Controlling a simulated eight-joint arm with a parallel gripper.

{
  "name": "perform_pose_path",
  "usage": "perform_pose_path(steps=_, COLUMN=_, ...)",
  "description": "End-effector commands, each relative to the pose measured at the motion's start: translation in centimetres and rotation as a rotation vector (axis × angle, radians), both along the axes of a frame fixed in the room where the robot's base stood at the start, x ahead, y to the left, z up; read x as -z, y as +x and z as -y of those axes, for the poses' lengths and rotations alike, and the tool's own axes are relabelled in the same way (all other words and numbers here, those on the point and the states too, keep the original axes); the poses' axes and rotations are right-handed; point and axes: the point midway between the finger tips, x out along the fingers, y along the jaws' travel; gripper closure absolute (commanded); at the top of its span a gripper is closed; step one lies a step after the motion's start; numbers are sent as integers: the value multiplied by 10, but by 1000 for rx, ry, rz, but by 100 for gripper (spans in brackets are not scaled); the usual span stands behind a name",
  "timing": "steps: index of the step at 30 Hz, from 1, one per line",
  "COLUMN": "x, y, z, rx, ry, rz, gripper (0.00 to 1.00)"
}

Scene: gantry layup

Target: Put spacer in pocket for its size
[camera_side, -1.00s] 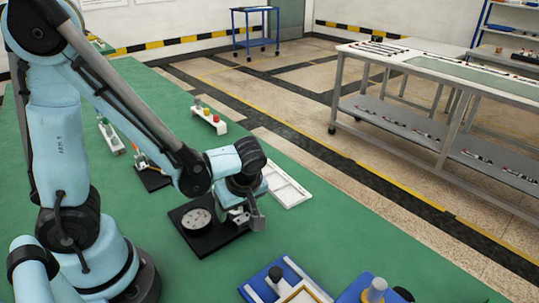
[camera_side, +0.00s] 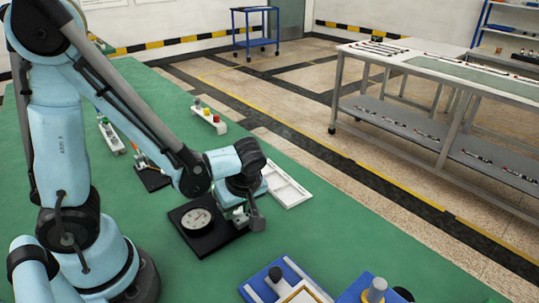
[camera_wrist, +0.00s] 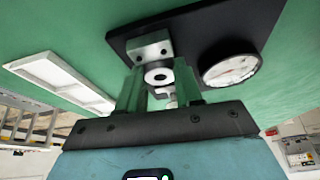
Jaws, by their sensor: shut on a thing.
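The spacer (camera_wrist: 158,76) is a small pale ring with a dark hole, seen between the finger ends in the wrist view. My gripper (camera_wrist: 160,88) is shut on it, with one finger on each side. It is at the gauge stand, a black plate (camera_wrist: 132,36) with a round white dial (camera_wrist: 230,70) and a metal block (camera_wrist: 153,52) close to the spacer. In the side view my gripper (camera_side: 246,217) is over the right part of this plate, and the spacer cannot be made out. The white pocket tray (camera_side: 290,192) lies just behind the plate; it also shows in the wrist view (camera_wrist: 62,80).
A blue fixture (camera_side: 262,286) and a blue block with a grey-topped post (camera_side: 375,290) stand at the front. A white stand with coloured knobs (camera_side: 208,120) and a long pale fixture (camera_side: 110,135) lie farther back. The green table (camera_side: 330,240) is clear right of the gauge stand.

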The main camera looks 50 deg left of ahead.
Motion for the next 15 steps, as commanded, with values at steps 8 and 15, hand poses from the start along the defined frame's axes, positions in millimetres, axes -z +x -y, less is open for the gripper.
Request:
perform_pose_path(steps=8, x=-12, y=0, z=0, rx=0, ry=0, rz=0, gripper=100)
perform_pose_path(steps=15, x=-34, y=0, z=0, rx=0, ry=0, rz=-1, gripper=100)
